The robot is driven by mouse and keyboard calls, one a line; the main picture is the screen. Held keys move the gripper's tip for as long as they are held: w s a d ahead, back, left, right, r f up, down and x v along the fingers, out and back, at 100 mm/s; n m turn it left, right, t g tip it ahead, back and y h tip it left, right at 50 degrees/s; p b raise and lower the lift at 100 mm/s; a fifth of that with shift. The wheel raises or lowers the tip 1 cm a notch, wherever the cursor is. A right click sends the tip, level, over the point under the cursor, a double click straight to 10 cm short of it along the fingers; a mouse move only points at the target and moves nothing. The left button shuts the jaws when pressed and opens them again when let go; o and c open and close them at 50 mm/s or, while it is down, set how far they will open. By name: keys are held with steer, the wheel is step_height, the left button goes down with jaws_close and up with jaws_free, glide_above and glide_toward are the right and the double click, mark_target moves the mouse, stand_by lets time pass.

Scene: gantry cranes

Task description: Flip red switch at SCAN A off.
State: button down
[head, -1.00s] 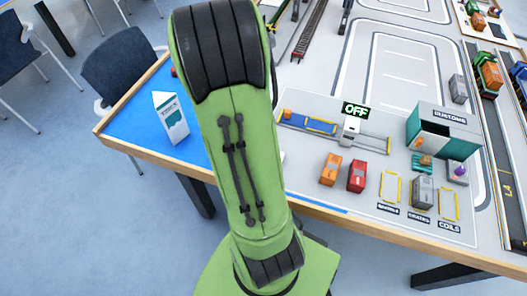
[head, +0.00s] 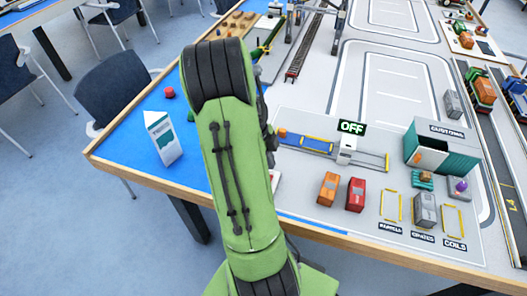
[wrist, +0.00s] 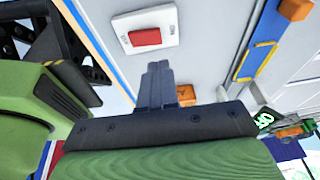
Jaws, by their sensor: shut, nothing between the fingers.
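A red rocker switch (wrist: 146,37) sits on a white plate (wrist: 166,17) in the wrist view. Small print on the plate is too small to read surely. My gripper (wrist: 159,66) is shut and empty, its dark fingertips just below the plate in the wrist view, apart from the red rocker. In the head view the gripper is hidden behind my green arm, and only an edge of the white plate (head: 276,181) shows beside the arm. A black sign (head: 351,127) reads OFF in green, above the small scanner over the blue conveyor (head: 304,142).
An orange vehicle (head: 328,188) and a red vehicle (head: 356,194) stand right of the arm, near the table's front. A teal CUSTOMS building (head: 441,149) is further right. A white and teal carton (head: 163,137) stands on the blue area at left.

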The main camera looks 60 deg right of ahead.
mark_target(272, 175)
steer(key=f, duration=0.4)
steer(key=shift+d+f+b, duration=0.3)
steer(key=shift+b, duration=0.1)
steer(key=shift+d+f+y, duration=0.15)
steer(key=shift+f+y, duration=0.15)
steer(key=shift+y, duration=0.1)
steer(key=shift+r, duration=0.1)
steer(key=shift+s+a+r, duration=0.15)
steer(key=shift+a+r, duration=0.1)
steer(key=shift+a, duration=0.55)
steer(key=shift+r, duration=0.1)
